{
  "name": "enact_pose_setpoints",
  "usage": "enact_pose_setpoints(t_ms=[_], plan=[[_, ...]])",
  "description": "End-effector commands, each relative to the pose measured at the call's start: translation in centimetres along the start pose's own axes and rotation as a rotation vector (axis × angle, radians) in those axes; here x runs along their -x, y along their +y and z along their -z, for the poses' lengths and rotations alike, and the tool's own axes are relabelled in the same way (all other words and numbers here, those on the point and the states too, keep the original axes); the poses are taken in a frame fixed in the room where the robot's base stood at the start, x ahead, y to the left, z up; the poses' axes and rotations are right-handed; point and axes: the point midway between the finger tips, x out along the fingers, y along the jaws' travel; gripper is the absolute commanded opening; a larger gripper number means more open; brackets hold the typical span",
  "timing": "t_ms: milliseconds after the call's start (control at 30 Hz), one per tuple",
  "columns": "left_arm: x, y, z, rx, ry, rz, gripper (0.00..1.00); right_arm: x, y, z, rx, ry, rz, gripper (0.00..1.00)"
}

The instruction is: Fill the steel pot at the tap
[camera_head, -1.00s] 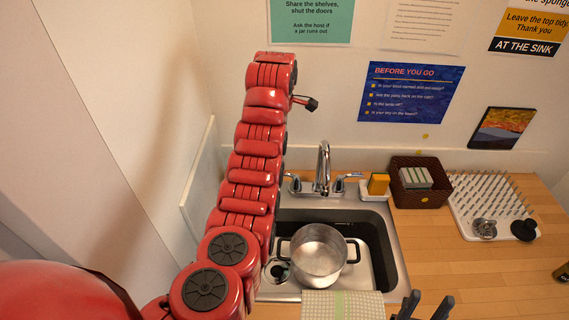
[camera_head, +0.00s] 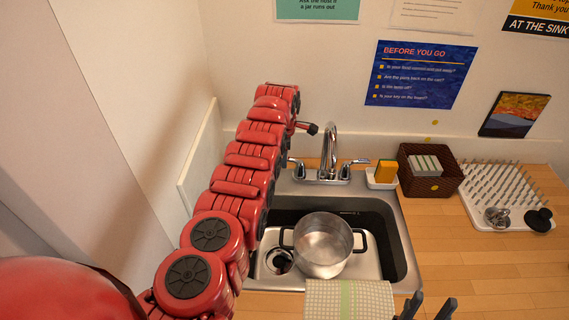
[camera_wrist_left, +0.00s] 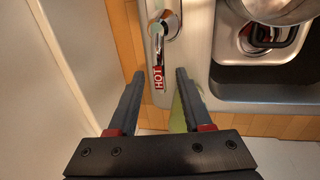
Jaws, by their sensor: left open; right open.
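The steel pot (camera_head: 323,247) stands upright in the sink (camera_head: 401,240), below the chrome tap (camera_head: 330,150). It has two dark side handles; I cannot tell whether there is water in it. My left gripper (camera_head: 311,128) is open above the tap's left side, partly hidden by my red arm. In the left wrist view, its two fingers (camera_wrist_left: 160,73) are apart, on either side of a lever marked HOT (camera_wrist_left: 158,78), with no grip on it. Part of the pot (camera_wrist_left: 275,8) shows at the top right there. My right gripper (camera_head: 427,306) is open and empty at the bottom edge.
A checked cloth (camera_head: 348,302) hangs over the sink's front edge. A yellow sponge (camera_head: 386,172) in a white holder, a brown basket (camera_head: 430,180) and a white drying rack (camera_head: 497,190) stand right of the tap. The wooden counter (camera_head: 475,260) is clear at front right.

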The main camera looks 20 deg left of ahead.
Motion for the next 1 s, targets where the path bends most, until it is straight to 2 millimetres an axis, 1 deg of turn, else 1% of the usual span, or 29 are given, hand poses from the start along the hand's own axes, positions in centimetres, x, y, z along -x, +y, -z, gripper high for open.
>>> enact_pose_setpoints(t_ms=[33, 100, 433, 467, 500, 567, 700, 733, 1000], plan=[[-0.51, 0.01, -0.02, -0.001, 0.000, -0.003, 0.50, 0.84, -0.04, -0.14, 0.000, 0.000, 0.000, 0.51], [-0.53, 0.09, -0.02, -0.001, 0.000, -0.005, 0.50, 1.10, -0.06, -0.18, 0.000, 0.000, 0.000, 0.51], [-0.46, 0.13, -0.01, -0.002, 0.001, -0.005, 0.50, 1.12, -0.05, -0.18, 0.000, 0.000, 0.000, 0.51], [-0.46, 0.13, -0.01, -0.002, 0.001, -0.005, 0.48, 1.12, -0.06, -0.18, 0.000, 0.000, 0.000, 0.51], [-0.47, 0.12, -0.01, -0.002, 0.001, -0.004, 0.41, 1.12, -0.06, -0.18, 0.000, 0.000, 0.000, 0.51], [-0.47, 0.12, -0.01, -0.002, 0.001, -0.004, 0.30, 1.12, -0.06, -0.18, 0.000, 0.000, 0.000, 0.51], [-0.48, 0.12, -0.01, -0.002, 0.001, -0.004, 0.05, 1.12, -0.06, -0.18, 0.000, 0.000, 0.000, 0.51], [-0.48, 0.12, -0.01, -0.002, 0.001, -0.004, 0.00, 1.11, -0.06, -0.18, 0.000, 0.000, 0.000, 0.51], [-0.48, 0.12, -0.01, -0.002, 0.001, -0.004, 0.00, 1.13, -0.06, -0.19, 0.000, 0.000, 0.000, 0.51]])
